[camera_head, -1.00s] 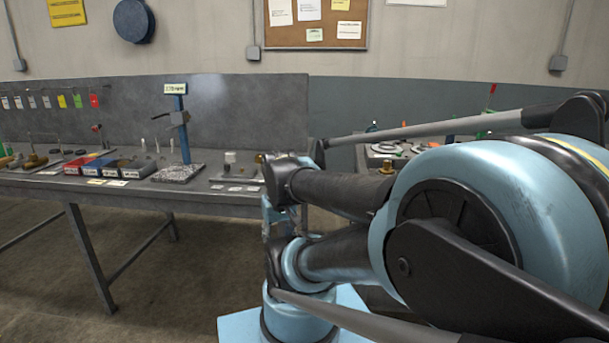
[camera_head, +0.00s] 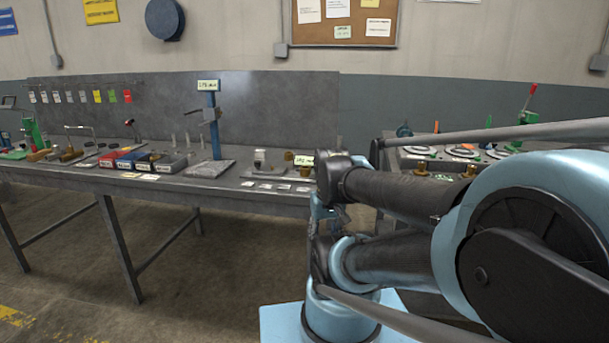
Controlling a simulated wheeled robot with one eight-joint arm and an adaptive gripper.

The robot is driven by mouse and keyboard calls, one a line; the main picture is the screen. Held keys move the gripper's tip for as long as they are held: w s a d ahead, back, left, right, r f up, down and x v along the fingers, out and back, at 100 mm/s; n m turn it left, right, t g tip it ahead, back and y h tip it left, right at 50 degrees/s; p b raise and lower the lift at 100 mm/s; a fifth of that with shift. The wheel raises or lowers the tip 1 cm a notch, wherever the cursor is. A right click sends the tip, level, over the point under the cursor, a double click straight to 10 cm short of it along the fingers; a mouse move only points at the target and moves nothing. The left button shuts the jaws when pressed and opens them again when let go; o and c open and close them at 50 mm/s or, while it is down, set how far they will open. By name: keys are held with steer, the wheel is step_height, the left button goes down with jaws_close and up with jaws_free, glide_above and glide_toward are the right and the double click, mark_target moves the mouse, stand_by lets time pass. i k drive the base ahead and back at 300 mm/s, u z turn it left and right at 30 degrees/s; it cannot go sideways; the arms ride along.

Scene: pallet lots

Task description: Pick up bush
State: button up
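Small brass-coloured round parts that could be the bush stand on two tables. One brass part (camera_head: 289,156) is near the right end of the long grey bench (camera_head: 245,200), beside a small label sign. Two more brass parts, a left one (camera_head: 421,167) and a right one (camera_head: 470,170), stand on the table at the right. I cannot tell which one is the bush. My folded blue and black arm fills the lower right and hides part of the right table. The fingers of my gripper cannot be made out.
A blue stand (camera_head: 214,130) with a sign rises from a grey plate on the bench. A green press with a red handle (camera_head: 527,112) stands on the right table. The floor (camera_head: 180,285) before the bench is clear.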

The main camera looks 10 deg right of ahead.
mark_target(306, 170)
steer(key=z, duration=0.45)
steer(key=k, duration=0.9)
steer(key=u, duration=0.3)
steer(key=i, duration=0.5)
steer(key=u, duration=0.05)
